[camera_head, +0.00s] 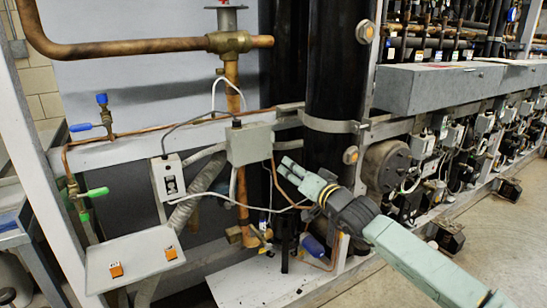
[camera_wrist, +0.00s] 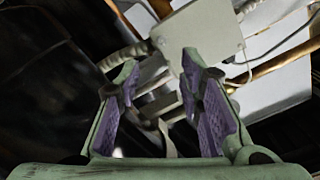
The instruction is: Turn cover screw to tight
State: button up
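I cannot pick out the cover screw for certain in either view. A grey junction box (camera_head: 250,144) is fixed near the rack's horizontal rail, just up and left of my gripper (camera_head: 292,172). A pale grey box (camera_wrist: 210,42) appears in the wrist view, partly behind the right finger, and looks like the same one. My gripper also shows in the wrist view (camera_wrist: 160,68), where its two fingers with purple pads stand apart with nothing held between them. In the head view my gripper is in front of the black vertical cylinder, pointing up and left.
A white switch box (camera_head: 168,178) hangs left of the junction box. A tilted grey plate (camera_head: 136,256) bears two orange pieces at lower left. The black cylinder (camera_head: 335,80), copper pipe (camera_head: 120,46) and loose cables crowd the space. Open floor (camera_head: 485,240) lies at right.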

aim_at(271, 154)
jog(key=p+x, duration=0.3)
jog(key=x, duration=0.6)
jog(key=shift+s+a+r, duration=0.1)
jog(key=shift+r, duration=0.05)
jog(key=shift+w+a, duration=0.3)
jog(key=shift+w, duration=0.25)
jog(key=shift+c, duration=0.4)
grip_shut()
